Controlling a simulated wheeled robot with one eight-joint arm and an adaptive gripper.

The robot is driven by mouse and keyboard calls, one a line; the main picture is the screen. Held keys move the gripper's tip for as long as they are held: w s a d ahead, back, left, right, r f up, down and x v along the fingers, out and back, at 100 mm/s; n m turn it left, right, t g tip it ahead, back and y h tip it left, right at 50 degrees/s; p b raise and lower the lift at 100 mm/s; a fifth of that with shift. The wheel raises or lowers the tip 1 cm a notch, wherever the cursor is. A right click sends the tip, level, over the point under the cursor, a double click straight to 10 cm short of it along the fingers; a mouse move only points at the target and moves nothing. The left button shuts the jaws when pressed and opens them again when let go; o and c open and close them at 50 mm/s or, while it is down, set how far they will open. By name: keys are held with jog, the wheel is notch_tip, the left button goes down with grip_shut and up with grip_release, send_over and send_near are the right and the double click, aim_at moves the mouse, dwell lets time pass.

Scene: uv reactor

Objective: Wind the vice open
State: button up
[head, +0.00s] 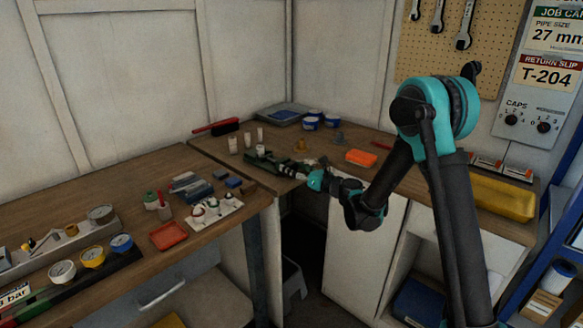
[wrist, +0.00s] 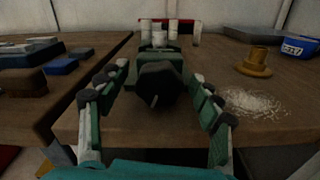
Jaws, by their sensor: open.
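The green vice (wrist: 170,58) stands on the wooden corner bench. Its dark rounded screw end (wrist: 160,82) faces me in the middle of the wrist view. In the head view the vice (head: 262,157) is small and partly merges with my gripper. My gripper (wrist: 160,74) is open, with one finger on each side of the dark end. Gaps show between the fingers and that end, and I cannot see any contact. In the head view my gripper (head: 300,171) reaches in from the right. The vice's jaws and any handle bar are not clear to see.
A brass flanged fitting (wrist: 256,62) and a pale heap of granules (wrist: 250,102) lie right of the vice. Blue tubs (head: 312,122) stand behind. An orange tray (head: 361,157) sits to the right. Blue blocks (wrist: 60,66) lie on the left bench, across a gap.

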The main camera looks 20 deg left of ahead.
jog(key=c, duration=1.2)
jog(key=shift+o, duration=0.2)
jog(key=shift+n, duration=0.4)
jog(key=n, duration=0.3)
jog(key=shift+s+n, duration=0.1)
jog(key=shift+n, duration=2)
jog(key=o, duration=1.2)
jog(key=shift+c, duration=0.2)
